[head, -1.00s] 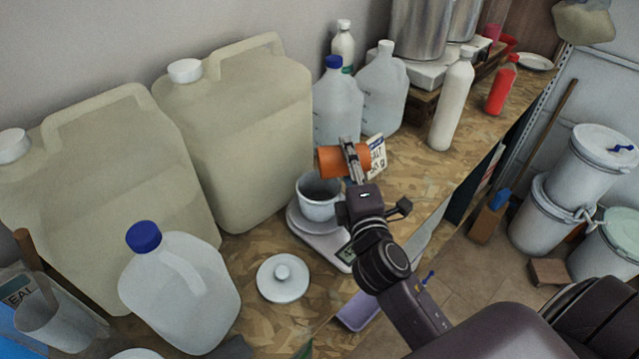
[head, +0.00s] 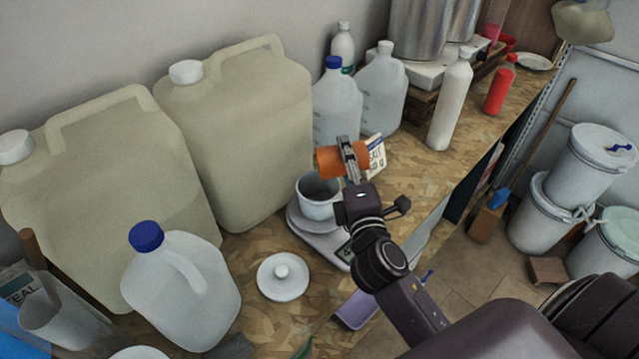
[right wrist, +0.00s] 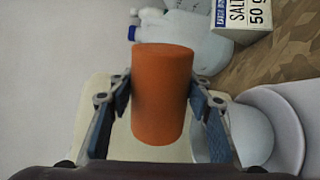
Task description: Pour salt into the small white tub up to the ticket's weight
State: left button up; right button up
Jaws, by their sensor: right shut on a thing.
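My right gripper (head: 346,150) is shut on an orange cylindrical container (head: 328,162). It holds the container lying over, about on its side, above the small white tub (head: 319,208). The container's open end and any salt stream cannot be made out. The tub stands open on a pale scale (head: 318,248), whose small display is partly hidden and unreadable. In the right wrist view, the orange container (right wrist: 162,95) sits between both fingers, and the ticket (right wrist: 243,18) reads "SALT 50 g". My left gripper is not in view.
A round white lid (head: 283,279) lies in front of the scale. Large beige canisters (head: 240,140) and a blue-capped jug (head: 180,290) stand to the left. More bottles (head: 380,90) stand behind. The counter's right edge drops to the floor, where white buckets (head: 560,215) stand.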

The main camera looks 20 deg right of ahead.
jog(key=shift+w, duration=0.15)
jog(key=shift+a+r, duration=0.15)
jog(key=shift+a, duration=0.15)
jog(key=shift+d+n, duration=0.25)
jog(key=shift+n, duration=0.05)
jog(key=shift+p, duration=0.35)
